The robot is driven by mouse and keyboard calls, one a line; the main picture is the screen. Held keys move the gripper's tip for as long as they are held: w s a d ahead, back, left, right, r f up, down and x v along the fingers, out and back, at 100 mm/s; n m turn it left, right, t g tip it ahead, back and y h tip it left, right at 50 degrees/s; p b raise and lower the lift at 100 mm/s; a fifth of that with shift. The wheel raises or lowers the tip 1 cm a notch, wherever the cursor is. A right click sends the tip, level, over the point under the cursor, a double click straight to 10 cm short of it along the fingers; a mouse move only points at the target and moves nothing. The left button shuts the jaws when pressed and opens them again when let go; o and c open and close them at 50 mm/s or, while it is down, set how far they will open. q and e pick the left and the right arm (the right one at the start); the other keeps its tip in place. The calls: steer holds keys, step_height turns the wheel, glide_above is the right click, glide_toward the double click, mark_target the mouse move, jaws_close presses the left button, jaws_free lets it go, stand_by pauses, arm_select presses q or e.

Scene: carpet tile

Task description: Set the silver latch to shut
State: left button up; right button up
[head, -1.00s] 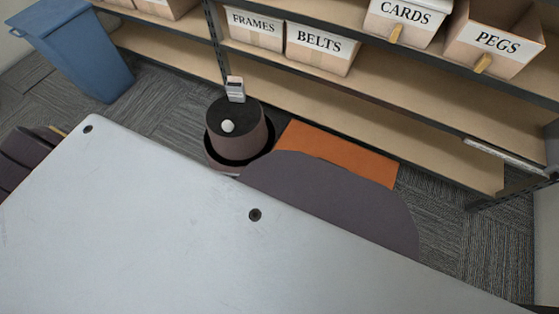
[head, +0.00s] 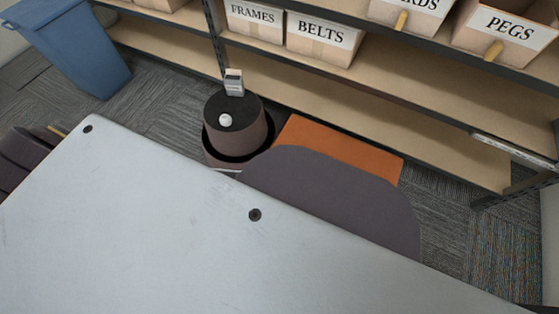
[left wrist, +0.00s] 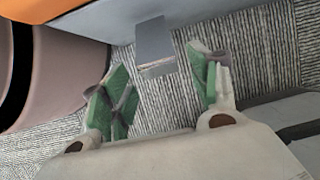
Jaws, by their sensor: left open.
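My left gripper (left wrist: 165,92) shows in the left wrist view, with its green-padded fingers spread wide apart. A small silver-grey block (left wrist: 155,45), which looks like the silver latch, shows beyond and between the fingertips. I see no finger touching it, and its setting cannot be told. In the head view a small silver-white piece (head: 234,82) stands by the black-topped round body; I cannot tell whether it is the same thing. Neither gripper is visible in the head view.
Wooden shelves hold labelled boxes, among them the BELTS box (head: 322,38) and the PEGS box (head: 507,32). A blue bin (head: 75,50) stands at the left. Grey carpet (head: 150,105) lies bare between bin and shelves. A pale flat surface fills the head view's foreground.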

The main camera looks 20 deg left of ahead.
arm_select(q)
steer(key=shift+f, duration=0.1)
steer(key=shift+c, duration=0.3)
jaws_close()
